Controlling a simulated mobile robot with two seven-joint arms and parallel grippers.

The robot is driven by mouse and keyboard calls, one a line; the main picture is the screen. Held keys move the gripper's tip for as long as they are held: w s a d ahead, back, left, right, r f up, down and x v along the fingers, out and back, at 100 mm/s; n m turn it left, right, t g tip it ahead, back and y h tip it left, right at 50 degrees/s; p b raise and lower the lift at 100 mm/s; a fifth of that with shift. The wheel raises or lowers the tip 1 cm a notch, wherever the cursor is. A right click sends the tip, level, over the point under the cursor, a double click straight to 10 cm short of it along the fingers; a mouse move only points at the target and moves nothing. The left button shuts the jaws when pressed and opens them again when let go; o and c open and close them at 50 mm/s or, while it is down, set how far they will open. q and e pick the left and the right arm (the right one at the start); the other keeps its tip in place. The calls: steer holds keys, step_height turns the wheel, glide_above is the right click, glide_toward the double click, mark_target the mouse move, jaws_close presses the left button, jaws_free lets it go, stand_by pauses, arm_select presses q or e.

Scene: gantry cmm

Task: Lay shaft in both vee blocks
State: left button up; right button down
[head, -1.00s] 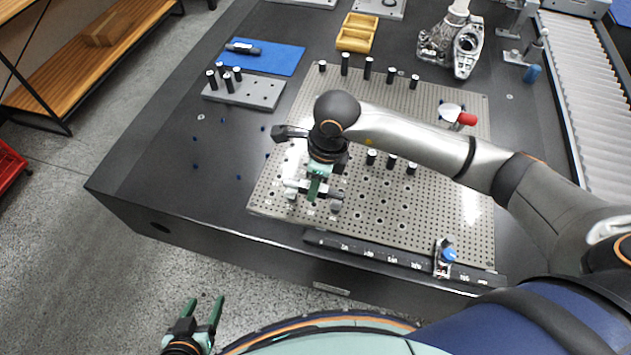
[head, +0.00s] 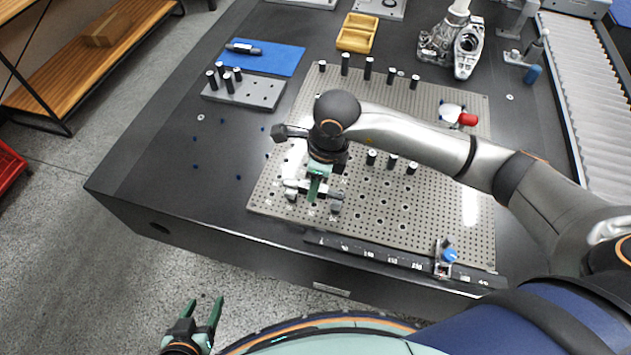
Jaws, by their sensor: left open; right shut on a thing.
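The silver shaft (head: 296,184) lies level near the lower left part of the perforated plate (head: 400,225). My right gripper (head: 314,190) reaches down over it and is shut on its middle. One vee block (head: 291,195) shows under the left end of the shaft and the other vee block (head: 336,206) under the right end. The fingers hide the shaft's middle. I cannot tell whether the shaft touches both blocks. My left gripper (head: 203,315) is open and empty, over the floor in front of the table.
A black scale bar (head: 370,254) with a blue-knobbed slider (head: 449,255) runs along the plate's front edge. A grey block with pins (head: 250,92) and a blue mat (head: 270,58) lie behind left.

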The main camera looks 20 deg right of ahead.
steer(key=shift+f+b, duration=0.85)
steer(key=shift+b, duration=0.15)
stand_by(0.5)
steer(key=c, duration=0.8)
jaws_free()
steer(key=o, duration=0.4)
